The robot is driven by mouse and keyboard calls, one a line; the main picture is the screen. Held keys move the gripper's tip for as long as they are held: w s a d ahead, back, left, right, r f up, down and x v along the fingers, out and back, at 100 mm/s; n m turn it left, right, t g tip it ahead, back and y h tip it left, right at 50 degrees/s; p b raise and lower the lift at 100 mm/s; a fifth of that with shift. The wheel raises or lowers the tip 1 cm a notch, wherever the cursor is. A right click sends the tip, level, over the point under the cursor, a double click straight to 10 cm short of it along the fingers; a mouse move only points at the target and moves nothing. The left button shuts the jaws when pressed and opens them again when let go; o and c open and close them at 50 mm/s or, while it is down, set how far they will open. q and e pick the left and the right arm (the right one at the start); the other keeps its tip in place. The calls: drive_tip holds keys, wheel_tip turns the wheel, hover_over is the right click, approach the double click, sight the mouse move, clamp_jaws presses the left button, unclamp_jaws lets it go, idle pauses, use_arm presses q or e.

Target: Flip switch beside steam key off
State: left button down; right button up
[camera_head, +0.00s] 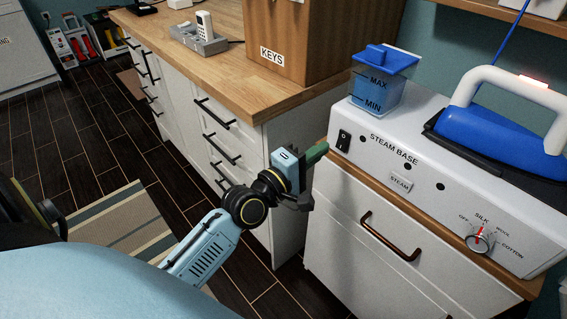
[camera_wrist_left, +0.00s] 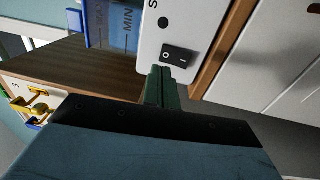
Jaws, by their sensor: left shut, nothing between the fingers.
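A black rocker switch (camera_head: 343,140) sits at the left end of the front face of the white steam base (camera_head: 420,150). The STEAM key (camera_head: 401,183) is a small light label-like button to its right on the same face. In the left wrist view the switch (camera_wrist_left: 180,56) shows its O and I marks just beyond the fingertips. My left gripper (camera_head: 318,150) is shut and empty, its green fingers close to the switch and the base's left end. The fingertips (camera_wrist_left: 163,72) appear just short of the switch; I cannot tell whether they touch. My right gripper is not in view.
A blue water tank (camera_head: 378,92) stands on the base, and a blue and white iron (camera_head: 500,130) rests on its right. A dial (camera_head: 480,239) is at lower right. A wooden KEYS box (camera_head: 290,45) stands on the counter (camera_head: 235,80) at left. Drawers lie below.

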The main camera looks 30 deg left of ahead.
use_arm(q)
drive_tip(key=r+v, duration=0.1)
drive_tip(key=v, duration=0.7)
drive_tip(key=shift+s+r+p, duration=0.25)
drive_tip(key=shift+r+p, duration=0.1)
drive_tip(key=shift+p, duration=0.1)
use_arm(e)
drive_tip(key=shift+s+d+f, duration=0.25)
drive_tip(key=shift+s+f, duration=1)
use_arm(q)
drive_tip(key=shift+a, duration=0.1)
